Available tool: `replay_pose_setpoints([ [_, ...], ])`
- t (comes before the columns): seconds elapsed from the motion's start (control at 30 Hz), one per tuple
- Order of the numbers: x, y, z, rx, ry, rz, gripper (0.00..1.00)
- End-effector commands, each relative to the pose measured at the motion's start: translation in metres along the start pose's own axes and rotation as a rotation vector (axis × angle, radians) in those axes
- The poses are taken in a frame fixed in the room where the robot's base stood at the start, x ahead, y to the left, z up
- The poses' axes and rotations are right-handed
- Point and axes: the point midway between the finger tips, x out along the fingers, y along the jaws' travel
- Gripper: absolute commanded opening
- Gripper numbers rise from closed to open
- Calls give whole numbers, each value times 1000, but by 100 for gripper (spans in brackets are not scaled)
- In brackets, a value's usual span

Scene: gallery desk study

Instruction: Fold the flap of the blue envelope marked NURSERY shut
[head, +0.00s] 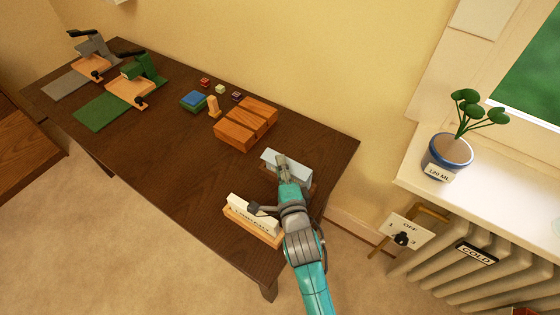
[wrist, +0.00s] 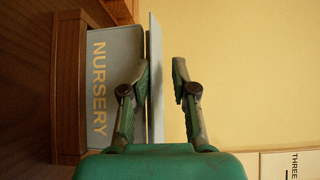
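The pale blue envelope marked NURSERY (wrist: 110,60) stands in a wooden holder (wrist: 70,90). Its flap (wrist: 155,50) shows edge-on in the wrist view as a thin upright sheet along the envelope's right side, standing out rather than lying flat. My gripper (wrist: 163,72) is open, with one finger on each side of the flap. The left finger looks very close to the flap; I cannot tell whether it touches. A gap shows between the flap and the right finger. In the head view the envelope (head: 272,156) is partly hidden by my gripper (head: 282,162).
A white envelope in a wooden holder (head: 252,216) stands close to my arm, near the desk's front edge. Wooden blocks (head: 245,125), a blue-green pad (head: 194,100) and small stamps lie behind. Two presses stand far left. The desk middle (head: 175,150) is clear.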

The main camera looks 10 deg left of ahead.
Motion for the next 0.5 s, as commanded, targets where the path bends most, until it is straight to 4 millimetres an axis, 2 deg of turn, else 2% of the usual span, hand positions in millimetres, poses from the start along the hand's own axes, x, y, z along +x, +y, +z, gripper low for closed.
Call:
replay_pose_setpoints([
  [0.23,-37,0,0,1,-1,1,28],
  [0.5,-58,0,0,0,0,-1,28],
])
